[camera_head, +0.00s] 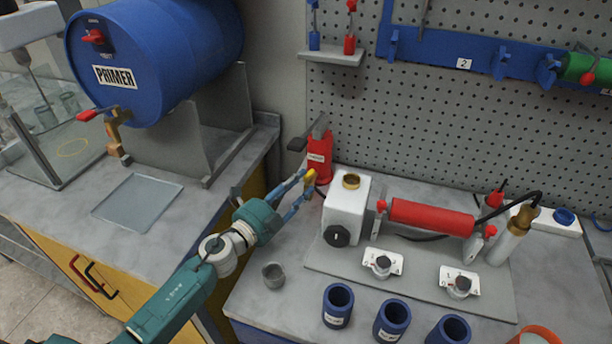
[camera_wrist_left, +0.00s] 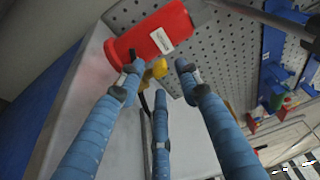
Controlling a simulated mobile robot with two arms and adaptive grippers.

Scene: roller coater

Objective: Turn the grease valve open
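A red dispenser (camera_head: 319,158) with a white label and a dark lever on top stands at the back of the bench. The label is too small to read. A yellow knob (camera_head: 311,175) shows low at its front, and I take it for the grease valve. My left gripper (camera_head: 306,184) reaches the knob from the front left. In the left wrist view, the yellow knob (camera_wrist_left: 157,68) lies between the blue fingertips, below the red body (camera_wrist_left: 150,38). The fingers are spread apart, and I cannot tell whether one touches the knob. My right gripper is not in view.
A white box with a dark knob (camera_head: 345,212) stands just right of my left gripper. A red roller (camera_head: 432,217) lies beyond it. A small grey cup (camera_head: 273,275) and blue cups (camera_head: 338,305) stand in front. A blue primer drum (camera_head: 155,55) is at the left.

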